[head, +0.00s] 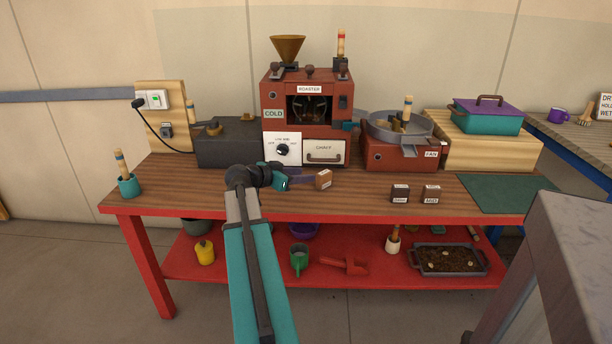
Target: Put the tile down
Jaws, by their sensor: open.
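An orange-brown tile (324,179) with a pale label stands upright on the wooden tabletop, in front of the roaster. My gripper (305,180) is open, just left of this tile, with its fingers pointing towards it. I cannot tell whether a finger still touches the tile. Two more labelled tiles, a dark brown one (400,193) and a reddish-brown one (432,194), stand side by side further right on the tabletop.
The red roaster (306,100) stands behind, with a chaff drawer (324,152) low on its front. A fan unit with a round pan (400,150) stands right of it. A green mat (507,193) lies at the right. The tabletop between the tiles is clear.

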